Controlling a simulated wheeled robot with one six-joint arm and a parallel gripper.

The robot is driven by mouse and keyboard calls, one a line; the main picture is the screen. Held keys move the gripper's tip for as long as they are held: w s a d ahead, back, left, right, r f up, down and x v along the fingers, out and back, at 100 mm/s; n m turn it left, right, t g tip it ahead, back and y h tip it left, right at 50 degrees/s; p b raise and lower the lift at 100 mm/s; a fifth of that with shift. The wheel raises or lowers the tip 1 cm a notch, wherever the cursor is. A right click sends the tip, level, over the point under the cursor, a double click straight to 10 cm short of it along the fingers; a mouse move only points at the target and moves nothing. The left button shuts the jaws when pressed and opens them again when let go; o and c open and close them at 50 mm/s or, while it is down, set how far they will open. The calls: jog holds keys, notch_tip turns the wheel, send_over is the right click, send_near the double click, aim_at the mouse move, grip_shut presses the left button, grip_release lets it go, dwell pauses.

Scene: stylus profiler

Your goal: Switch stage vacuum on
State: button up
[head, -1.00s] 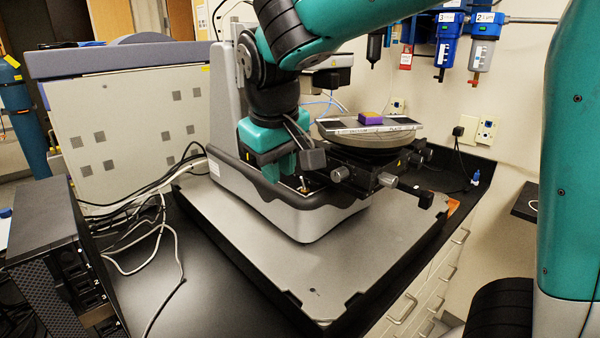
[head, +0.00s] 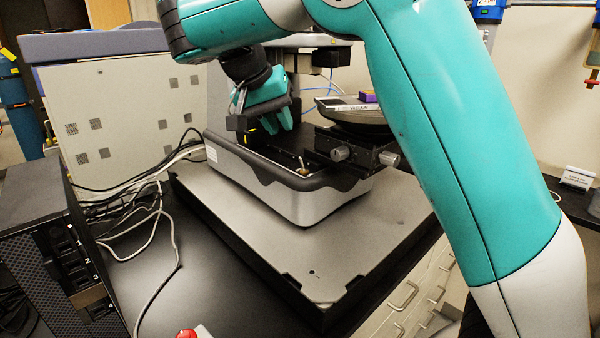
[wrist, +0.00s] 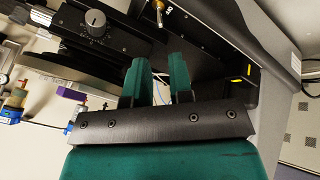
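A small metal toggle switch (head: 303,168) stands on the front ledge of the profiler's base (head: 300,205). It also shows at the top edge of the wrist view (wrist: 158,8), beyond the fingertips. Which way it is tilted is too small to tell. My gripper (head: 288,122) hangs above and behind the toggle, apart from it. In the wrist view its two green fingers (wrist: 159,70) stand apart with nothing between them. The round sample stage (head: 352,116) is to the right of my gripper, with a purple block (head: 369,97) on it.
A stage knob (head: 340,154) sits right of the toggle. The microscope head hangs above the stage. A black computer case (head: 60,250) and loose cables (head: 150,210) lie to the left. A red button (head: 187,333) shows at the bottom edge. The grey plate in front is clear.

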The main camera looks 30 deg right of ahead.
aim_at(300, 158)
jog(key=b+x, duration=0.3)
jog(key=x, duration=0.7)
jog(key=shift+d+f, duration=0.1)
jog(key=shift+f, duration=0.25)
grip_shut()
